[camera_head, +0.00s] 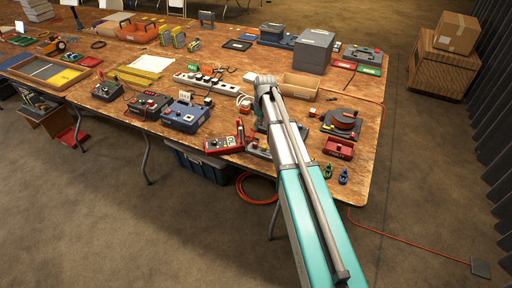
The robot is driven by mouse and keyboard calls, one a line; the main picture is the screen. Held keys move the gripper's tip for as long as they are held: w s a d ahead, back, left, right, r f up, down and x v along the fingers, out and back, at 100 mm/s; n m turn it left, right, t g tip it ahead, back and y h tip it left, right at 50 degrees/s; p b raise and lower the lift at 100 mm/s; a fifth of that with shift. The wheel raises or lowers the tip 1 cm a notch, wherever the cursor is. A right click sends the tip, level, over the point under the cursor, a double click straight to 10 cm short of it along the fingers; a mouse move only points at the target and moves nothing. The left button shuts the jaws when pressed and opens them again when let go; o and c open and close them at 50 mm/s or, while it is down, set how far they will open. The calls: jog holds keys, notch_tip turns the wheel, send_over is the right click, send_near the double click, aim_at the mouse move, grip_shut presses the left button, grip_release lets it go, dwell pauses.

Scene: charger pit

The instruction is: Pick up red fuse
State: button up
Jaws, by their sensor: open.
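I cannot pick out the red fuse for certain. A small red-orange piece (312,112) lies on the table right of my arm. An upright red piece (240,128) stands by the red control box (225,145), left of my arm. Both are too small to tell clearly. My gripper (262,126) is at the end of my arm, low over the front right part of the table. It is open, and its fingertips are mostly hidden behind the arm. I see nothing held in it.
The brown table (370,118) is crowded. A grey box (313,52), an open cardboard tray (301,85), a cable reel (345,121) and a red block (338,149) are close to my arm. Green (327,171) and blue (343,176) pieces lie near the front edge.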

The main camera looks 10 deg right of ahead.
aim_at(255, 143)
jog(key=shift+w+a+f+b, duration=0.1)
jog(key=shift+a+f+b, duration=0.05)
jog(key=shift+f+b, duration=1.15)
jog(key=shift+w+a+f+b, duration=0.1)
jog(key=shift+f+b, duration=1.1)
jog(key=shift+f, duration=0.15)
jog(key=shift+w+a+f+b, duration=0.1)
jog(key=shift+a+f+b, duration=0.05)
jog(key=shift+f+b, duration=1.15)
jog(key=shift+f, duration=0.1)
jog(key=shift+w+a+f+b, duration=0.1)
jog(key=shift+w+f+b, duration=0.05)
jog(key=shift+f+b, duration=0.7)
jog(key=shift+w+a+f+b, duration=0.1)
jog(key=shift+f+b, duration=0.7)
jog(key=shift+w+a+f+b, duration=0.1)
jog(key=shift+w+f+b, duration=0.05)
jog(key=shift+f+b, duration=0.7)
grip_shut()
